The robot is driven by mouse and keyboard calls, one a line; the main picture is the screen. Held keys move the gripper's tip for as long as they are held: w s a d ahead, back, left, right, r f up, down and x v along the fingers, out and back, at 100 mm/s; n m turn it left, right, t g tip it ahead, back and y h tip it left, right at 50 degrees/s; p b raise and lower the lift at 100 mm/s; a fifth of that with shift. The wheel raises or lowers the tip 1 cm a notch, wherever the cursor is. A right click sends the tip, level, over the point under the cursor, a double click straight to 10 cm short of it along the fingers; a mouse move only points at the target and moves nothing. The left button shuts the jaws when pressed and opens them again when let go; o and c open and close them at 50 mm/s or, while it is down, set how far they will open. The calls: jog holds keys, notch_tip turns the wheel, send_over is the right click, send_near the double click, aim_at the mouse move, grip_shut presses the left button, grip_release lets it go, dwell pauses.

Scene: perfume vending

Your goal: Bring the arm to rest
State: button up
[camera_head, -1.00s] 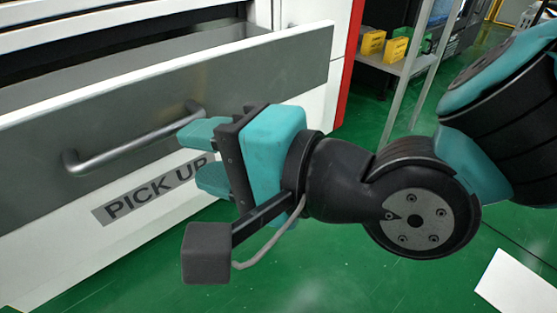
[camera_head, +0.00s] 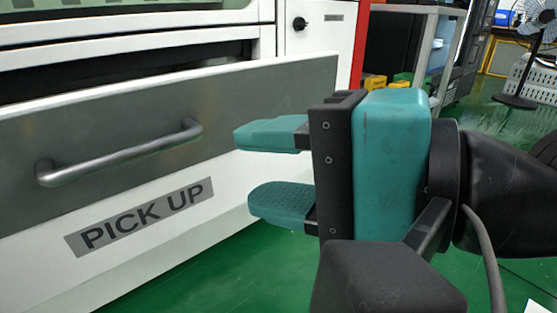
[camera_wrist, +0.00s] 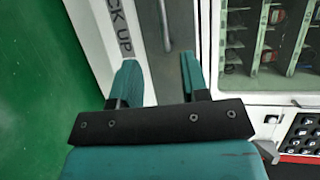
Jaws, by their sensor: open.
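My gripper (camera_head: 274,168) is open and empty, with its two teal fingers apart and pointing left in the head view. In the wrist view my gripper (camera_wrist: 159,78) also shows nothing between its fingers. It is in front of the vending machine's grey pick-up drawer (camera_head: 250,95), to the right of the drawer's metal handle (camera_head: 120,160) in the picture and apart from it. The drawer stands out from the machine front, with a dark gap behind its top edge.
The white drawer front bears a PICK UP label (camera_head: 140,215). Green floor (camera_head: 230,270) lies below and right. A fan (camera_head: 535,40) and yellow boxes (camera_head: 375,82) stand behind. The wrist view shows shelves behind glass (camera_wrist: 265,45) and a keypad (camera_wrist: 302,133).

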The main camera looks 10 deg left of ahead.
jog(key=w+d+r+n+g+h+p, duration=0.1)
jog(key=d+r+n+g+h+p, duration=0.35)
jog(key=d+p, duration=0.5)
jog(key=d+r+n+g+h+p, duration=0.1)
jog(key=d+r+n+h+p, duration=0.2)
jog(key=d+n+h+p, duration=0.45)
notch_tip(320, 180, up, 35)
jog(key=d+y+p, duration=0.1)
jog(key=p, duration=3.7)
jog(key=shift+p, duration=0.3)
jog(key=shift+w, duration=0.1)
